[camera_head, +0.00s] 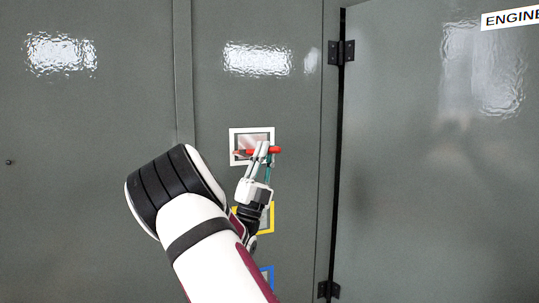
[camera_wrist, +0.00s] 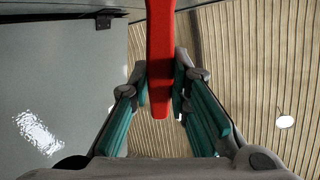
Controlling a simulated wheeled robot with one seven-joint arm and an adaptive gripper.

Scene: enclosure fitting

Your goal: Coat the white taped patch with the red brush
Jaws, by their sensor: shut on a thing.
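The white taped patch (camera_head: 252,138) is a square framed in white tape on the grey-green wall, in the middle of the head view. Its inside looks partly pinkish, but whether that is coating or reflection I cannot tell. My gripper (camera_head: 262,155) is in front of the patch's lower right part and is shut on the red brush (camera_head: 275,150). The brush lies roughly level across the patch, its left end over the patch. Whether it touches the surface I cannot tell. In the wrist view the red brush (camera_wrist: 160,45) sits between the teal-padded fingers.
A yellow taped frame (camera_head: 271,216) and a blue taped frame (camera_head: 270,274) are below, partly hidden by my arm. A hinged door panel (camera_head: 425,190) stands at the right, with hinges (camera_head: 341,52) and a sign (camera_head: 511,17). The wall at the left is mostly bare.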

